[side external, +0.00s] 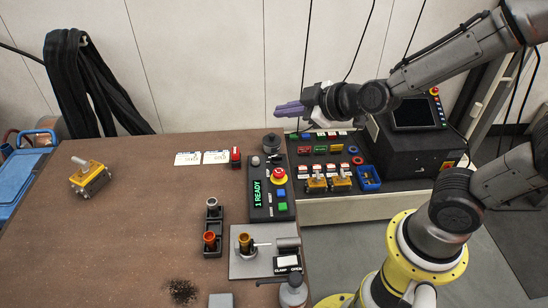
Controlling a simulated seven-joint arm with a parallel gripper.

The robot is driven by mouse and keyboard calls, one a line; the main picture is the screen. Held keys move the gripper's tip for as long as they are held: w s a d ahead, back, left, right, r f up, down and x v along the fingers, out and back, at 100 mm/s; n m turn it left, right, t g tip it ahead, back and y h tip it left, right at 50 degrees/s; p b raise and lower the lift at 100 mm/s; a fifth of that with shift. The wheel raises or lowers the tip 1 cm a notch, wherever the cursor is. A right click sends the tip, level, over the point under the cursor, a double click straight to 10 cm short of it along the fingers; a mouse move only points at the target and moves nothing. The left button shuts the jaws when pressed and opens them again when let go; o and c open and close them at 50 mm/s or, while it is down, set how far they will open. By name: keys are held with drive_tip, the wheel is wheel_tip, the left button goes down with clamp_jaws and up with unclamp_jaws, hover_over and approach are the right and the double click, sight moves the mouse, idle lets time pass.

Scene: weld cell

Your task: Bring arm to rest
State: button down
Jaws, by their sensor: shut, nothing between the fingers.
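My gripper (290,109) shows in the side external view with purple fingers. It is shut and empty, pointing left. It is raised above the far right edge of the brown table (130,232). My arm (440,72) reaches to it from the upper right. Nothing touches the fingers.
A control box (258,187) with a lit "READY" display and a red knob stands on the table. Beside it are a clamp plate (250,266) and a dark holder (213,226). A yellow toggle fixture (90,178) sits at left.

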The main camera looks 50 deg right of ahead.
drive_tip(key=s+d+r+m+g+y, duration=0.1)
drive_tip(key=s+r+m, duration=0.2)
drive_tip(key=s+r, duration=0.65)
drive_tip(key=s+d+f+m+g+h, duration=0.1)
drive_tip(key=s+f+g, duration=0.4)
drive_tip(key=s, duration=0.6)
drive_tip(key=d+f+m, duration=0.1)
drive_tip(key=m, duration=0.1)
drive_tip(key=shift+m, duration=0.3)
